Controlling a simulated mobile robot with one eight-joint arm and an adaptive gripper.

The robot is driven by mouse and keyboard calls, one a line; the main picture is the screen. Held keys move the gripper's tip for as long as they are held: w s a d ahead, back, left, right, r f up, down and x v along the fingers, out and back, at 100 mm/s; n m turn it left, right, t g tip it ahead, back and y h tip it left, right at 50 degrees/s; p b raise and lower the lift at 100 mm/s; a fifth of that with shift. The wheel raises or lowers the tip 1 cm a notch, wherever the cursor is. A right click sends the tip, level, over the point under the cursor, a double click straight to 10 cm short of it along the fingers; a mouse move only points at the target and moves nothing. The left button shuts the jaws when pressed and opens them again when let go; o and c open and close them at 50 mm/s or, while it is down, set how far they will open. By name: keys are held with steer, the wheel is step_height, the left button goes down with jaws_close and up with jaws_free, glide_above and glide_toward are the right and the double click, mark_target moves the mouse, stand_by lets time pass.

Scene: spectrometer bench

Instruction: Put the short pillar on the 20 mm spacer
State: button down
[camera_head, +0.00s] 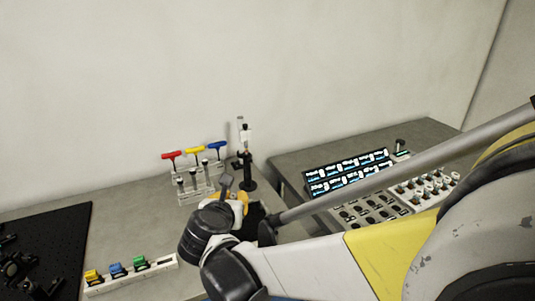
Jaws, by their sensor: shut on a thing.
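My gripper (256,214) shows only as a dark shape beside my wrist, small and mostly covered by my own arm. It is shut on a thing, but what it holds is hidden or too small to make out. A slim dark post (247,165) stands upright on a round black base behind my wrist, with a pale part above it. A small grey piece (227,183) shows just above my wrist; I cannot tell what it is. I cannot make out for certain the short pillar or the 20 mm spacer.
A pale rack (186,197) holds red, yellow and blue T-handled tools (195,151). A white strip (130,275) with yellow, blue and green blocks lies front left, beside a black breadboard (45,250). Labelled panels (347,172) and a tray of small parts stand right. Grey bench shows between.

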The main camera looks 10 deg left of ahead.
steer(key=shift+f+b, duration=0.85)
steer(key=shift+f, duration=1.1)
steer(key=shift+f, duration=0.2)
steer(key=c, duration=1.4)
jaws_free()
steer(key=shift+c, duration=0.2)
steer(key=shift+r, duration=0.1)
